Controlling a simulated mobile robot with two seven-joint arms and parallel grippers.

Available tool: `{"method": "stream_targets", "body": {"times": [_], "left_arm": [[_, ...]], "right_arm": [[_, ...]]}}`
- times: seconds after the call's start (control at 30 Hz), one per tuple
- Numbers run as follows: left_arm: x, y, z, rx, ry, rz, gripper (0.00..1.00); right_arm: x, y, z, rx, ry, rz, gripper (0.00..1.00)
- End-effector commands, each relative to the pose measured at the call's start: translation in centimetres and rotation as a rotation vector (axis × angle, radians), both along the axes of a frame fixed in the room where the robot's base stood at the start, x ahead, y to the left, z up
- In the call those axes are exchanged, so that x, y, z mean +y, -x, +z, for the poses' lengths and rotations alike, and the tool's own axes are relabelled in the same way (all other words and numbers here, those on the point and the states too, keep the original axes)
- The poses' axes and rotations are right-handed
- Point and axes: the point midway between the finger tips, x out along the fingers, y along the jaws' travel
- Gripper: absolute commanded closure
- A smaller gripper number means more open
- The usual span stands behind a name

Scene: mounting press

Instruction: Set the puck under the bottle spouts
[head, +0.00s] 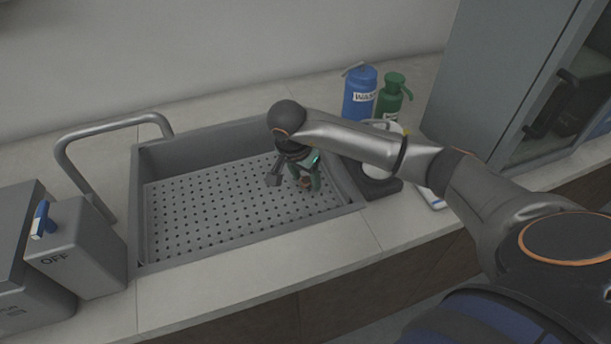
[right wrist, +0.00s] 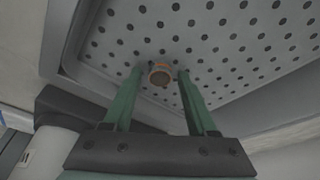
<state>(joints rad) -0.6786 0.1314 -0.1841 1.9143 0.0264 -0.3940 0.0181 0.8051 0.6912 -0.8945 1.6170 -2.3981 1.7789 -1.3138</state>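The puck (right wrist: 160,75) is a small round piece with a brownish face and an orange rim. In the right wrist view it shows between the fingertips, against the perforated sink floor. Gaps show between it and both fingers. In the head view a small brownish patch near the fingers may be the puck (head: 304,184). My right gripper (head: 292,183) reaches down into the sink; its green fingers are open around the puck (right wrist: 160,72). The blue bottle (head: 359,94) and the green bottle (head: 390,99) stand upright behind the sink's right end. My left gripper is out of view.
The grey sink (head: 140,215) has raised walls and a perforated floor (head: 200,215). A bent faucet (head: 110,125) arches at its left. A grey box marked OFF (head: 75,250) stands front left. A grey cabinet (head: 490,75) stands at right. Counter in front of the sink is clear.

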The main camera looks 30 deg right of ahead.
Motion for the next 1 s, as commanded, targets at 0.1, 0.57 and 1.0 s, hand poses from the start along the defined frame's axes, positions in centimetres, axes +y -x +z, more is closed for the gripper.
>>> {"method": "stream_targets", "body": {"times": [0.1,0.57,1.0], "left_arm": [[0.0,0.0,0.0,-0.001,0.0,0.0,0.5],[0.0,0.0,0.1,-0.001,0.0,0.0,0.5],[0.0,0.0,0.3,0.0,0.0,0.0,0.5]], "right_arm": [[0.0,0.0,0.0,0.0,0.0,0.0,0.35],[0.8,0.1,3.4,-0.007,0.0,0.002,0.35],[2.8,1.0,11.3,-0.003,0.001,0.001,0.35]]}}
